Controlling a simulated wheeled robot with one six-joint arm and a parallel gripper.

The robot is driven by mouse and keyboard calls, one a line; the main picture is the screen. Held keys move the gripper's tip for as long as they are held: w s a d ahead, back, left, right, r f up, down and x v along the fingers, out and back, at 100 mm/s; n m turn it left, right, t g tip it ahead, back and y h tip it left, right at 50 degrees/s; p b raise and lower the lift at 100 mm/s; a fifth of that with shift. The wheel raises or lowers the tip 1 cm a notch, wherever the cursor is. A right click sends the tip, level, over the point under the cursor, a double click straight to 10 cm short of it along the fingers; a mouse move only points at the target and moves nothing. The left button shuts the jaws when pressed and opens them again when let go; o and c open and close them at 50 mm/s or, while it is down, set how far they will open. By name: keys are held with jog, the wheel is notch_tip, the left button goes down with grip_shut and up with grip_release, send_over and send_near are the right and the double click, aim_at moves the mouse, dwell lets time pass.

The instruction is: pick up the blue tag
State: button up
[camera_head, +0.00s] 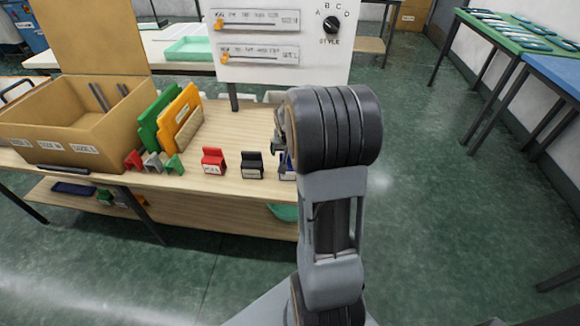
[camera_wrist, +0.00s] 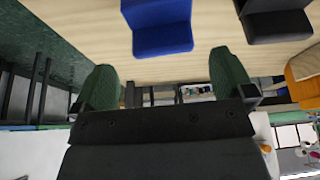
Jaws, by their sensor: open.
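The blue tag (camera_wrist: 160,28) stands on the wooden table at the top middle of the wrist view. In the head view only a sliver of the blue tag (camera_head: 287,170) shows, with my arm covering the rest. My gripper (camera_wrist: 163,82) is open and empty, its two green fingers apart, with the blue tag beyond the fingertips and roughly between them sideways. In the head view my gripper (camera_head: 279,135) is mostly hidden by my own wrist.
A black tag (camera_head: 252,165) stands close beside the blue one, and a red tag (camera_head: 213,161) farther left. Green and orange folders (camera_head: 181,122) and a cardboard box (camera_head: 75,130) stand at the left. A white panel (camera_head: 285,70) with sliders and a knob rises behind.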

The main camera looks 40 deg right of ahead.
aim_at(290, 167)
jog(key=shift+b+x, duration=0.45)
jog(key=shift+x, duration=3.1)
jog(key=shift+a, duration=0.15)
jog(key=c, duration=0.8)
jog(key=shift+r, duration=0.15)
